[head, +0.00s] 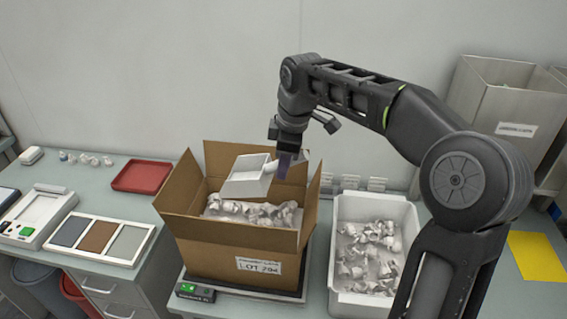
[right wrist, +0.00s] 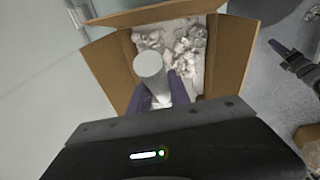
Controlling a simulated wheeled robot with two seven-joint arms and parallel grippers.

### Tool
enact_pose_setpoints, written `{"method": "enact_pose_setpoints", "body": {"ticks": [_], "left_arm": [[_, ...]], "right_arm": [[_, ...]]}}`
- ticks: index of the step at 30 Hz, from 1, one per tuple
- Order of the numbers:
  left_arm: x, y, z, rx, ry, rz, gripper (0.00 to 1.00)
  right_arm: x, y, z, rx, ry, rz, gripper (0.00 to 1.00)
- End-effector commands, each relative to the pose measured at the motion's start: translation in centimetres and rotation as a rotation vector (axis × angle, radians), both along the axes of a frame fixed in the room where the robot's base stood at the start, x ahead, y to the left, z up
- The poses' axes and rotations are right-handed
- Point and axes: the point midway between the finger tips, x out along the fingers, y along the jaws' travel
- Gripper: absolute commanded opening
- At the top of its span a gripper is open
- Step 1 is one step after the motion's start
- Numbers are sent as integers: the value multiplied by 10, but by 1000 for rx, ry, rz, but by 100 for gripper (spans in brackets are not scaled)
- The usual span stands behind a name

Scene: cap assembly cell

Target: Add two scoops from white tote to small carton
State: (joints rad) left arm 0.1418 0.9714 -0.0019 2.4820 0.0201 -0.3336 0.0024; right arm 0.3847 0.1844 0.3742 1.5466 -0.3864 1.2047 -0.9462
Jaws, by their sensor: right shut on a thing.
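My right gripper (head: 285,166) is shut on the handle of a white scoop (head: 246,178), above the open brown carton (head: 226,254). The scoop looks tilted over the carton; whether it holds anything is not visible. In the right wrist view the round handle end (right wrist: 149,64) sits between the purple fingers (right wrist: 160,92). Pale, irregular parts (head: 250,212) lie inside the carton. The white tote (head: 345,297) stands right of the carton and holds many similar parts. A dark gripper-like end (right wrist: 285,58), seemingly my left, shows at the right edge of the right wrist view; its jaws are unclear.
The carton stands on a scale with a green-lit display (head: 194,290); its flaps stand up and outward. A red tray (head: 143,176) and a three-panel tray (head: 102,239) lie left. A tall grey bin (head: 497,101) and a yellow sheet (head: 537,257) are at right.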

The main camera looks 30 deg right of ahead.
Motion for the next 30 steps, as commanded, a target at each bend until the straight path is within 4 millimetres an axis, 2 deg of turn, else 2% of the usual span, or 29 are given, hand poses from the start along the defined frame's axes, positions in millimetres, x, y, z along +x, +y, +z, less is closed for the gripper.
{"method": "enact_pose_setpoints", "body": {"ticks": [5, 7, 12, 18, 30], "left_arm": [[0, 0, 0, 0, 0, 0, 36], [0, -1, -16, -1, -4, -1, 36], [1, -5, -46, -10, -16, -2, 36], [5, -6, -66, -17, -28, -4, 36], [6, -7, -67, -19, -31, -6, 36]], "right_arm": [[-5, -7, -6, 64, -57, -7, 0], [-6, -8, -17, 94, -85, -8, 0], [-9, -12, -25, 164, -147, -7, 0], [-12, -15, -27, 231, -202, -6, 0], [-12, -15, -23, 252, -220, -2, 0]]}}
